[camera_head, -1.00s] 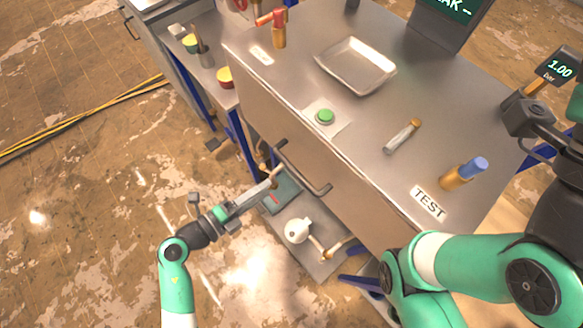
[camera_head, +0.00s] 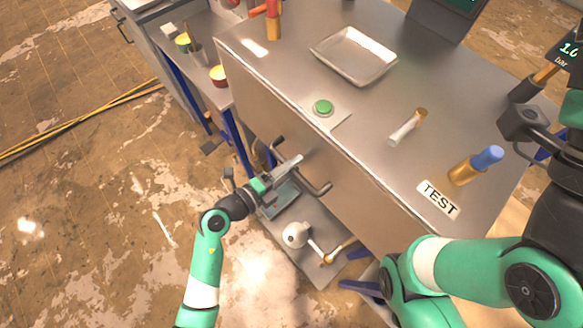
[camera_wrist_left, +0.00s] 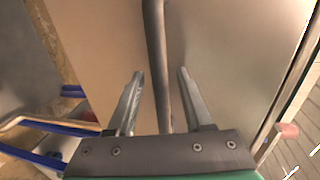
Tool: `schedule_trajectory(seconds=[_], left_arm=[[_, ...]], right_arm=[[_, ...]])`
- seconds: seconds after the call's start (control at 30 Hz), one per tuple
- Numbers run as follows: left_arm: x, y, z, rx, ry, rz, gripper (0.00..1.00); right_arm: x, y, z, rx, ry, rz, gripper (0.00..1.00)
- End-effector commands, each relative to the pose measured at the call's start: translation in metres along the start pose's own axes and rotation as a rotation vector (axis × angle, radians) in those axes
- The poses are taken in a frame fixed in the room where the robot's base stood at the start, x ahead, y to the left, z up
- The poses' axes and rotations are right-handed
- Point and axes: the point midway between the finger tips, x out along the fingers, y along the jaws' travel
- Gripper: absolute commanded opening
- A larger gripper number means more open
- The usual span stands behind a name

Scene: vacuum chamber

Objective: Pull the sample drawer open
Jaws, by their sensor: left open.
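The sample drawer front (camera_head: 258,100) is a plain metal panel under the bench top, and I see no gap around it. Its dark bar handle (camera_head: 318,189) stands out low on the front. My left gripper (camera_head: 298,158) is at the handle, partly covering its middle. In the left wrist view, the handle (camera_wrist_left: 157,50) runs between the two spread fingers (camera_wrist_left: 160,75), with space on both sides. The gripper is open and holds nothing. My right arm shows at the lower right, but I cannot see its gripper.
On the bench top are a metal tray (camera_head: 355,53), a green button (camera_head: 323,107), a small glass tube (camera_head: 405,130) and a blue-capped brass fitting (camera_head: 478,164). Below the drawer is a shelf (camera_head: 318,273) with a white round part (camera_head: 296,235).

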Motion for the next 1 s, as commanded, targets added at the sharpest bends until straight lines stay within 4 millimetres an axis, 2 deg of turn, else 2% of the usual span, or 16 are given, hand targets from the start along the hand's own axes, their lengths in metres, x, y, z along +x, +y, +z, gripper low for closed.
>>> schedule_trajectory(seconds=[0.17,0.2,0.47,1.0], left_arm=[[0.0001,-0.0007,0.0001,0.000,0.000,0.000,0.51],[0.0000,-0.0007,0.0001,0.000,0.000,0.000,0.48],[-0.0002,-0.0006,0.0002,0.000,0.000,-0.001,0.01],[-0.0003,-0.0004,0.0002,0.000,0.000,0.000,0.00]], right_arm=[[0.0003,0.0000,-0.0004,0.000,0.000,0.000,1.00],[0.0003,0.0000,-0.0004,0.000,0.000,0.000,1.00],[0.0003,0.0000,-0.0003,0.000,0.000,0.000,1.00],[0.0002,0.0000,-0.0003,0.000,0.000,0.000,1.00]])
